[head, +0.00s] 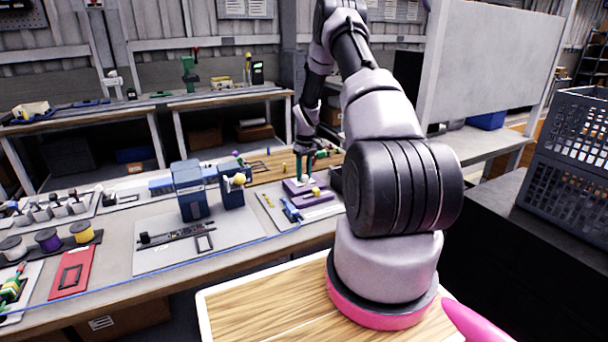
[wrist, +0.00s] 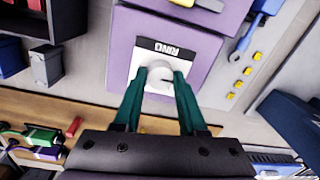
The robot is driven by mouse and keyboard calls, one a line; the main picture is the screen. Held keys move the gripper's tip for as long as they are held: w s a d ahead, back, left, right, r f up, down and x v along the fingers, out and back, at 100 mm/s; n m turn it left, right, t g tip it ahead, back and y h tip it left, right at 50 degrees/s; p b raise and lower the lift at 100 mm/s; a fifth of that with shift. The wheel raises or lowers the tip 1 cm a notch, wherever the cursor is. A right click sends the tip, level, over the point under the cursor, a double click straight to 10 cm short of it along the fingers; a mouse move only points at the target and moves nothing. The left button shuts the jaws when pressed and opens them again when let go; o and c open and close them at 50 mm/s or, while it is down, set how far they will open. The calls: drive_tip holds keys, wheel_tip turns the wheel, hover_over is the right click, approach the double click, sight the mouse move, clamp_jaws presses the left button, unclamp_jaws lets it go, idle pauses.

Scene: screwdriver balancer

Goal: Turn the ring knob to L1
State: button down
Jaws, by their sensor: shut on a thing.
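The ring knob (wrist: 157,78) is a small round white knob on a white plate on a purple block (wrist: 120,60). A black-and-white label (wrist: 167,48) above it in the wrist view reads "RING" upside down. My gripper (wrist: 158,84) has two dark green fingers, one on each side of the knob, and is shut on it. The fingers cover the knob's sides. A thin dark line shows on the knob, but I cannot read an L1 mark. In the head view my gripper (head: 304,174) points down onto the purple block (head: 328,198) on the bench.
A blue tool (head: 290,210) and several small yellow pieces (wrist: 238,84) lie beside the purple block. Blue machines (head: 189,190) stand to the left on a grey mat (head: 160,258). A wooden board (head: 270,170) lies behind. A dark crate (head: 568,140) is at the right.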

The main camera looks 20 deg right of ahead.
sight(305, 175)
idle(0.5)
drive_tip(key=shift+c, duration=2.3)
unclamp_jaws()
wheel_tip(305, 175, up, 11)
drive_tip(key=shift+d, duration=0.3)
drive_tip(key=shift+f, duration=0.1)
